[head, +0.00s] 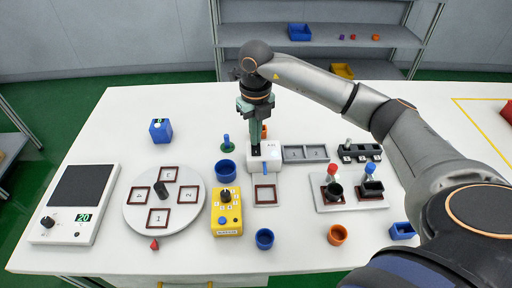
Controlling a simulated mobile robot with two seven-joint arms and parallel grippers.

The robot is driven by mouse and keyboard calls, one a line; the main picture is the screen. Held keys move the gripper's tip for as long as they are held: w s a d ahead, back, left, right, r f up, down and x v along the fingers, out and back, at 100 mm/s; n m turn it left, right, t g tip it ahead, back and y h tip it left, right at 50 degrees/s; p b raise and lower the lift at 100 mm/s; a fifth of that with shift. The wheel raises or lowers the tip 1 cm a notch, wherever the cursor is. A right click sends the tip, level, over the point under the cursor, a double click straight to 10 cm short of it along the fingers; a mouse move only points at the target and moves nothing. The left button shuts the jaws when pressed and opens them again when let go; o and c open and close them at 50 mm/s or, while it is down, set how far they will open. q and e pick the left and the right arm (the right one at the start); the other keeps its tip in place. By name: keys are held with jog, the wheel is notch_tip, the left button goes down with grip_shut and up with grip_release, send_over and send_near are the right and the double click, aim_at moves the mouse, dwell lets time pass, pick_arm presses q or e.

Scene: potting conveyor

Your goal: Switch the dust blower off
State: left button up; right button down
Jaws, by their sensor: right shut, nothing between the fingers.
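A small white box (270,161) stands near the middle of the table, with a dark slot or switch on its top left and a blue piece at its front. It may be the dust blower, but I cannot read a name on it. My right gripper (256,146) points straight down, shut and empty, with its tips at the dark part of the box top. The tips hide part of that spot, so I cannot tell whether they touch it or how the switch stands. My left gripper is out of view.
A yellow control box (228,220) with a black knob and a round turntable (135,211) stand to the left. A white scale (57,232) is at far left. Blue cup (225,170), grey tray (306,161) and a potting stand (350,206) surround the box closely.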

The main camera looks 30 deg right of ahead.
jog(key=shift+f, duration=0.45)
jog(key=shift+r, duration=0.15)
jog(key=shift+r+p, duration=2.45)
jog(key=shift+r, duration=1)
